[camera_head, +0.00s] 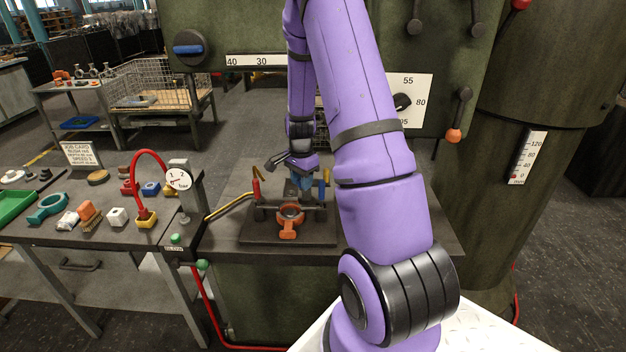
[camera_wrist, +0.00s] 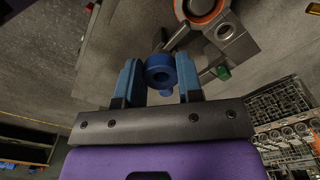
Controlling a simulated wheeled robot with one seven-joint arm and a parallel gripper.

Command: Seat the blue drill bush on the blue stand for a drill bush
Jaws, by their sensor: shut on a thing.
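In the head view my gripper (camera_head: 301,182) is low over the back of a dark fixture, and the bush cannot be told apart from the blue fingers there. I cannot clearly make out the blue stand for a drill bush; it may be hidden behind or below my gripper. A small blue piece (camera_head: 151,188) lies on the left bench, too small to identify.
An orange casting (camera_head: 289,215) sits in the fixture on a dark plate (camera_head: 270,236). A pressure gauge (camera_head: 179,179) on a post and a red hose (camera_head: 140,170) stand to the left. The left bench holds a green tray (camera_head: 14,205) and several small parts.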

